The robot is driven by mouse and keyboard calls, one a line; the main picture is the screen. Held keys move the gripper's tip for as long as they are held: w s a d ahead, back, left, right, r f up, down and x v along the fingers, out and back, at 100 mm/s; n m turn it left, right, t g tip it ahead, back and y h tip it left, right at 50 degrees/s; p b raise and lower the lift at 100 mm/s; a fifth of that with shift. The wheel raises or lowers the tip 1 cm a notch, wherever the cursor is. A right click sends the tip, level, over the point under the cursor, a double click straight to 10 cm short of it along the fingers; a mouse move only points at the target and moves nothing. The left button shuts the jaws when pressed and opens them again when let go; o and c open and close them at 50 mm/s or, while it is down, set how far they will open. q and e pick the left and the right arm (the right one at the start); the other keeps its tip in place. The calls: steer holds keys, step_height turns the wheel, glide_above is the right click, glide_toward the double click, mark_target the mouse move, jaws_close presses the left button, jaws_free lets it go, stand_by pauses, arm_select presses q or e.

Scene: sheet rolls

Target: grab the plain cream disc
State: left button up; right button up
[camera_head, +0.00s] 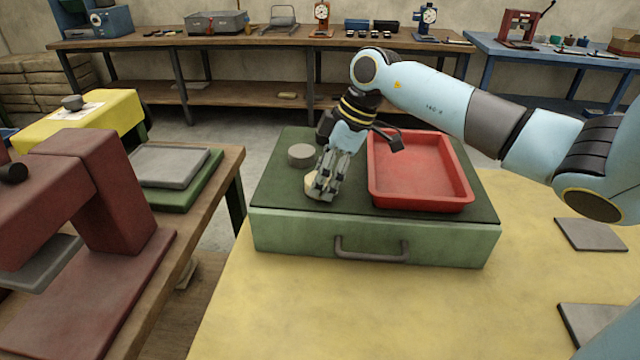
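The plain cream disc (311,187) lies on the dark top of the green drawer box, left of the red tray. My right gripper (323,192) reaches down over it from above, and its fingers cover part of the disc. The fingertips are at the disc's right side, but I cannot tell whether they are closed on it. My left gripper is not in the picture.
A grey disc (301,154) lies just behind the cream disc. The red tray (458,196) stands to the right on the green drawer box (290,231), which has a front handle. The yellow table (400,310) is clear in front.

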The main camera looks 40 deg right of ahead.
steer(key=c, duration=0.6)
steer(key=shift+o, duration=0.2)
steer(key=shift+r, duration=0.1)
